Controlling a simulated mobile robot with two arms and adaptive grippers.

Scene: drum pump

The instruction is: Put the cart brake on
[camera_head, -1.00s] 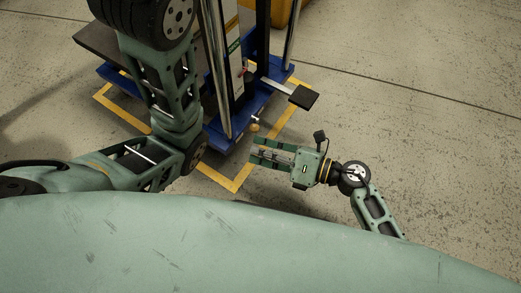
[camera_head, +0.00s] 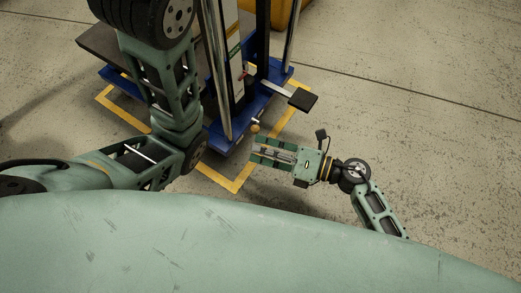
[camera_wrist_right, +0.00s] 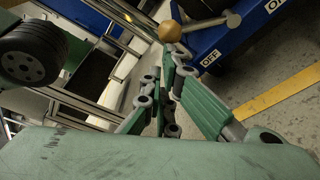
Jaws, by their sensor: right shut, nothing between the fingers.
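The blue cart (camera_head: 222,143) stands at the top middle of the head view, partly hidden by my left arm. Its brake looks like a lever with a tan ball knob (camera_head: 255,128) at the cart's near corner. In the right wrist view the knob (camera_wrist_right: 169,31) sits beside a grey rod (camera_wrist_right: 205,24), with "OFF" printed on the blue frame. My right gripper (camera_head: 254,153) is shut and empty, just on the near side of the knob in the head view. In the wrist view its fingers (camera_wrist_right: 172,72) point toward the knob; contact cannot be told. My left gripper is out of view.
A black pedal (camera_head: 302,99) on a grey bar sticks out from the cart to the right. Yellow floor tape (camera_head: 238,183) surrounds the cart. Upright metal posts (camera_head: 214,70) rise beside my left arm. The floor (camera_head: 420,130) to the right is clear.

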